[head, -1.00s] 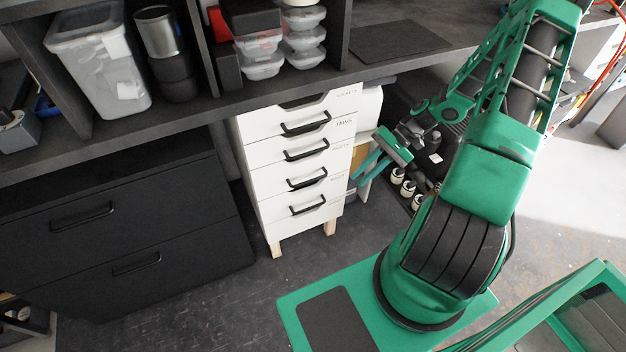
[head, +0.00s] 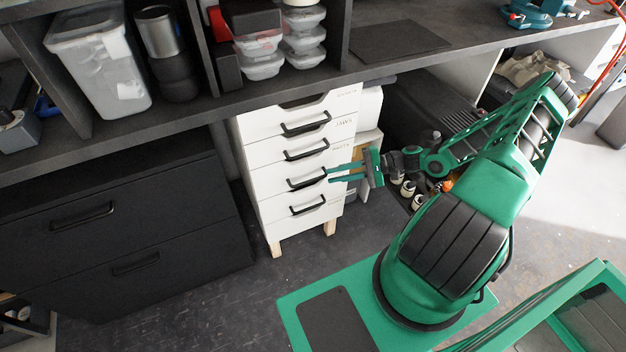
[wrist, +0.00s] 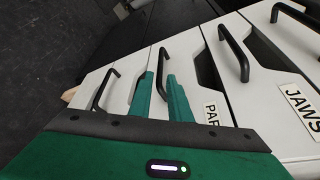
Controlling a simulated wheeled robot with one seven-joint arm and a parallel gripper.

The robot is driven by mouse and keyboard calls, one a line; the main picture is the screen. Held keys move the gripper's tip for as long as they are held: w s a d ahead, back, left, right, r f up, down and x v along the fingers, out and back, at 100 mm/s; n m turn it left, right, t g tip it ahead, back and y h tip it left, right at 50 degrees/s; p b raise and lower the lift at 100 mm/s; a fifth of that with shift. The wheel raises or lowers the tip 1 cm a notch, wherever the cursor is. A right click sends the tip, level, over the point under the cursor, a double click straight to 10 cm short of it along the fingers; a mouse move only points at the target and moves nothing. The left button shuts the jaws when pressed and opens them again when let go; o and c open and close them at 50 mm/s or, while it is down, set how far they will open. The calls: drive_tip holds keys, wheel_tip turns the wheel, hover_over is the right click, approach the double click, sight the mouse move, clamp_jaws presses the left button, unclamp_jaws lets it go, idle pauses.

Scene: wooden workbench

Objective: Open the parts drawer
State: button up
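A white drawer unit (head: 262,168) stands under the bench, its fronts flush and shut.
The dark bench top (head: 450,45) overhangs the unit. A black two-drawer cabinet (head: 120,230) stands to the left. The floor (head: 225,300) in front is clear.

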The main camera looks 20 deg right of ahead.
sight(320, 178)
drive_tip(key=x, duration=0.7)
drive_tip(key=shift+w+a+f, duration=0.1)
drive_tip(key=shift+a+f, duration=0.05)
drive_tip(key=shift+a, duration=0.2)
clamp_jaws()
